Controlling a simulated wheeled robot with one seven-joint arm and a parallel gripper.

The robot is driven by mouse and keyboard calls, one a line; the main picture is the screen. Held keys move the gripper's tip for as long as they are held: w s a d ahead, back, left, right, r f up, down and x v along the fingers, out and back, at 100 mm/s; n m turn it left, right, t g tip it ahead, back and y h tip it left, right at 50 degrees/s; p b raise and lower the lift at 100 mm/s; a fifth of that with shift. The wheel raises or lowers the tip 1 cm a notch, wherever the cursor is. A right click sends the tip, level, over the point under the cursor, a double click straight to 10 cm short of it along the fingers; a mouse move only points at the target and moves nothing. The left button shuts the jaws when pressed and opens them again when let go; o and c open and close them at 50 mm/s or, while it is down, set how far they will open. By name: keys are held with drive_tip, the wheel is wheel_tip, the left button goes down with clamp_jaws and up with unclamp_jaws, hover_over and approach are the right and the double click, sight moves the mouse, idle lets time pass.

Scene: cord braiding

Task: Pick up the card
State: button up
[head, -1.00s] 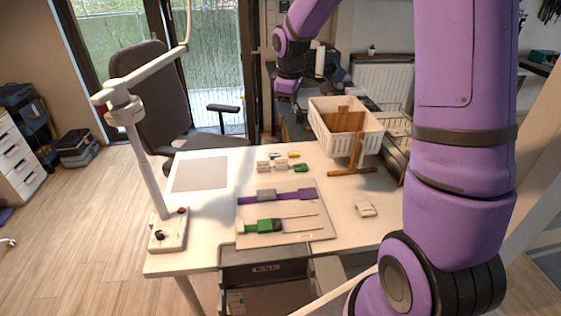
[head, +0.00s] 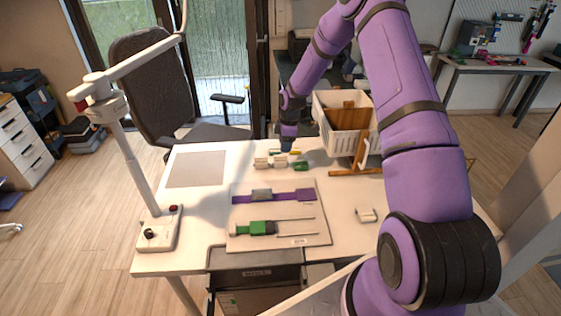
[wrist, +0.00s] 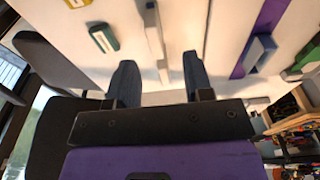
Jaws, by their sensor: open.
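My gripper (head: 286,148) is at the back middle of the white table, low over a row of small pieces. In the wrist view my gripper (wrist: 158,70) has its two dark fingers apart, with a narrow cream piece (wrist: 153,35) in line with the gap. I cannot tell whether they touch. A green piece with a pale middle (wrist: 103,38) and a yellow-edged piece (wrist: 78,3) lie to the left. In the head view a green piece (head: 300,166) and cream blocks (head: 270,162) lie near the fingertips. I cannot tell which piece is the card.
A board (head: 317,228) holds a purple strap (head: 280,197) with a grey block and a green tool. A white basket (head: 343,128) on a wooden stand is right of my gripper. A white lamp (head: 158,228) stands front left. A beige sheet (head: 196,168) lies at the left.

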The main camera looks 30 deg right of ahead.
hover_over(279, 167)
drive_tip(key=d, duration=0.2)
drive_tip(key=f, duration=0.5)
drive_tip(key=shift+s+a, duration=0.2)
drive_tip(key=shift+s, duration=0.05)
drive_tip(key=f, duration=0.3)
drive_tip(key=w+a+f, duration=0.1)
drive_tip(key=shift+f, duration=0.4)
clamp_jaws()
